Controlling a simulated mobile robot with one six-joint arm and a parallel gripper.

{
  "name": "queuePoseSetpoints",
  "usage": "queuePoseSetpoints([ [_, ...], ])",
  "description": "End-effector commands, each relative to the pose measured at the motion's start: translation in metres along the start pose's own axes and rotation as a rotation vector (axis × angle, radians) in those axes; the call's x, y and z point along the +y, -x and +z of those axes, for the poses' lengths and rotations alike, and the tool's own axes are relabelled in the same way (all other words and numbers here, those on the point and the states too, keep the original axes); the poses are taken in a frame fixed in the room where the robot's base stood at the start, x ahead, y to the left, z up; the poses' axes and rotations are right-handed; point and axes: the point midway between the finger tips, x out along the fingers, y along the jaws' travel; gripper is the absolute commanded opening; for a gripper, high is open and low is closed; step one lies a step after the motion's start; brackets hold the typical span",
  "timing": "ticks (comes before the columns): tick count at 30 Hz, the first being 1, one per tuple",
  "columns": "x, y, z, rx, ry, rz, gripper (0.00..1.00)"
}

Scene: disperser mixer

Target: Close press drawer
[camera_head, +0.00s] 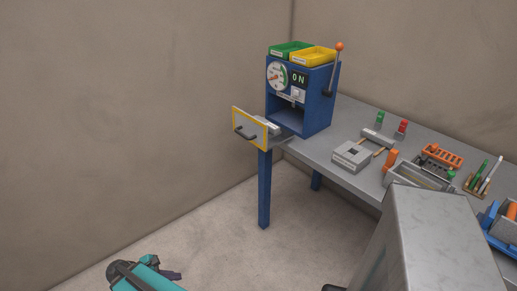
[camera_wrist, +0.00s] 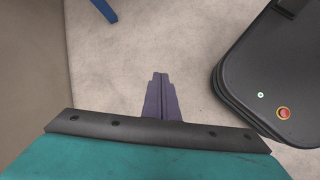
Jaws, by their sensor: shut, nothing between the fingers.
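The blue press (camera_head: 300,96) stands at the far left end of the grey table. Its dial, ON display and orange-knobbed lever show. The press drawer (camera_head: 250,129), with a yellow-edged front and a dark handle, is pulled out toward the front left. It sticks out past the table edge. My gripper (camera_head: 172,276) is low at the bottom left of the head view, well below and apart from the drawer. In the wrist view my gripper (camera_wrist: 160,78) points at the floor, its fingers together and empty. The press does not show there.
Green (camera_head: 288,48) and yellow (camera_head: 312,56) bins sit on top of the press. The table (camera_head: 320,150) also holds a grey box (camera_head: 352,155), an orange rack (camera_head: 443,155) and small tools. The floor (camera_head: 215,235) left of the table is clear. A blue table leg (camera_head: 264,190) stands below the drawer.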

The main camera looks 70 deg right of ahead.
Motion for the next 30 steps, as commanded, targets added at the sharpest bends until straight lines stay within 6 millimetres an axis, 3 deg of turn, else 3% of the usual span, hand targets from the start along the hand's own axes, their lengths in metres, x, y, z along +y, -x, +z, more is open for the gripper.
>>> queuePoseSetpoints([
  [1,0.026,-0.004,0.011,-0.023,0.016,0.037,0.0],
  [6,0.105,-0.003,0.066,-0.14,0.109,0.157,0.0],
  [11,0.172,0.003,0.131,-0.285,0.191,0.239,0.0],
  [15,0.22,0.014,0.197,-0.438,0.259,0.281,0.0],
  [21,0.272,0.037,0.297,-0.677,0.35,0.283,0.0],
  [24,0.287,0.051,0.34,-0.782,0.387,0.263,0.0],
  [27,0.295,0.062,0.372,-0.86,0.415,0.241,0.0],
  [30,0.3,0.07,0.39,-0.908,0.432,0.225,0.0],
])
